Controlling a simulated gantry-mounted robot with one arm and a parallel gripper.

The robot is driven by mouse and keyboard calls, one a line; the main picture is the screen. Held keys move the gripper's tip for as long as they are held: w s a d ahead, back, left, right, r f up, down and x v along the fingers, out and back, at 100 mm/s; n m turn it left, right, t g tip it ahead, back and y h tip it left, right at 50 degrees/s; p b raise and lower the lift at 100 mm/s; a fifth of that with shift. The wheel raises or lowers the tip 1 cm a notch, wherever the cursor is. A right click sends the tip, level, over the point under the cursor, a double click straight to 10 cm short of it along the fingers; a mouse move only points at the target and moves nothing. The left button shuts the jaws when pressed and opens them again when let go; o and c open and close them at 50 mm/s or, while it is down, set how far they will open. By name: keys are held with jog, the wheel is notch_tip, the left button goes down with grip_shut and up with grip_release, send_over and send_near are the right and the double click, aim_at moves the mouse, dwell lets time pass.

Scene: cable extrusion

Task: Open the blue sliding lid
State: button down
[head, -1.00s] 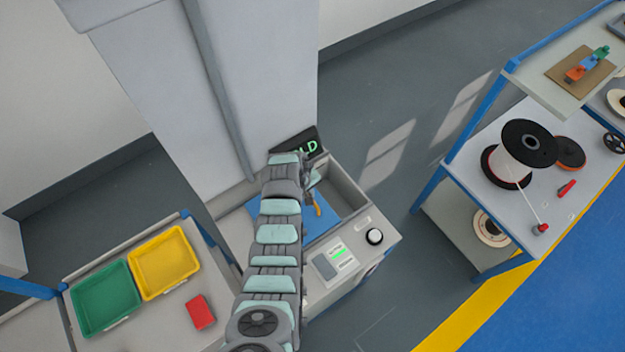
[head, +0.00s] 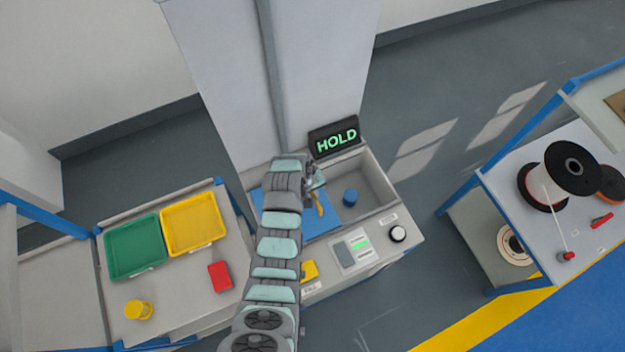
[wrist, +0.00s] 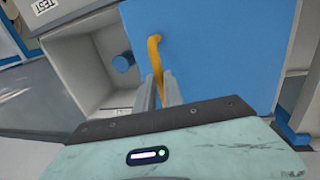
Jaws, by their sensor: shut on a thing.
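The blue sliding lid (head: 328,222) lies over the left part of the grey machine's bin (head: 376,190). The bin's right part is uncovered, and a blue cylinder (head: 350,197) shows inside it. My gripper (head: 316,188) is at the lid's orange handle (head: 320,208), partly hidden by my arm. In the wrist view my gripper (wrist: 160,88) is shut on the orange handle (wrist: 154,50), which stands up from the lid (wrist: 225,50). The open bin with the blue cylinder (wrist: 123,63) is left of the lid there.
A screen (head: 336,141) reading HOLD stands behind the bin. Green (head: 135,246) and yellow (head: 194,222) trays stand left. A spool rack (head: 500,172) stands right.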

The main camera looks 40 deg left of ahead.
jog(key=c, duration=1.5)
grip_release()
jog(key=shift+o, duration=0.2)
notch_tip(320, 180, up, 11)
jog(key=s+b, duration=0.2)
jog(key=shift+a+f, duration=0.2)
jog(key=shift+a, duration=0.2)
